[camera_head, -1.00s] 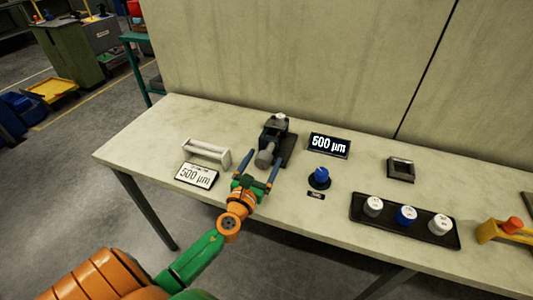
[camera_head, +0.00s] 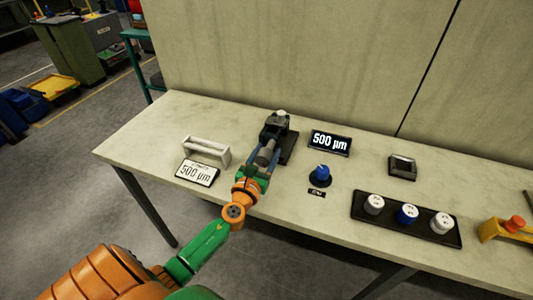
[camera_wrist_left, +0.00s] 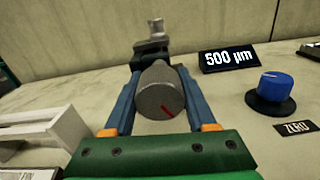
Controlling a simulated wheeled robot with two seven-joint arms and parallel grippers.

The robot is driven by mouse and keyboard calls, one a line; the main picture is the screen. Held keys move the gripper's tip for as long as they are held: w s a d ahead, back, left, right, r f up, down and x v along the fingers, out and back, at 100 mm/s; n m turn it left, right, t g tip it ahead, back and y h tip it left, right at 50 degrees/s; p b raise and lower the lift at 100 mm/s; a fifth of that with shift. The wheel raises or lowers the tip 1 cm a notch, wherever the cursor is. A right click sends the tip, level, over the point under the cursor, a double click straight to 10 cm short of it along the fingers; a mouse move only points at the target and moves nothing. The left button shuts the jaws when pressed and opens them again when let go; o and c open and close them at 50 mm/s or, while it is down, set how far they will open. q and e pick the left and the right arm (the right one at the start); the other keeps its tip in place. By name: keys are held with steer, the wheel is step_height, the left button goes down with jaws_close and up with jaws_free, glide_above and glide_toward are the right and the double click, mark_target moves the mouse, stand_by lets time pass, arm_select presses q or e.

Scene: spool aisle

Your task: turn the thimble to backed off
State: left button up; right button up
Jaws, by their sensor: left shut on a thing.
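The thimble (camera_wrist_left: 160,90) is a grey knurled cylinder with a red line on its end face, the line pointing to the lower right in the left wrist view. It sits at the near end of a dark micrometer stand (camera_head: 277,125) on the bench. My left gripper (camera_head: 263,160) is around the thimble, shut on it with one blue finger on each side. The thimble also shows between the fingers in the head view (camera_head: 266,155). A black display (camera_head: 330,142) behind to the right reads 500 µm. My right gripper is not in view.
A white card (camera_head: 197,173) reading 500 µm and a white rack (camera_head: 206,151) stand left of the gripper. A blue knob (camera_head: 320,175) marked ZERO is to the right. A black tray (camera_head: 405,220) holds three capped pieces farther right.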

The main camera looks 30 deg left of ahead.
arm_select(q)
steer(key=n, duration=0.3)
steer(key=shift+f+b, duration=0.1)
steer(key=shift+b, duration=0.3)
steer(key=n, duration=0.4)
steer(key=shift+b, duration=0.3)
steer(key=n, duration=0.6)
steer(key=shift+d, duration=0.1)
steer(key=n, duration=0.6)
steer(key=shift+r+n, duration=0.25)
steer(key=shift+n, duration=0.15)
steer(key=n+p, duration=0.1)
steer(key=n, duration=0.5)
steer(key=shift+r, duration=0.1)
steer(key=shift+n, duration=0.3)
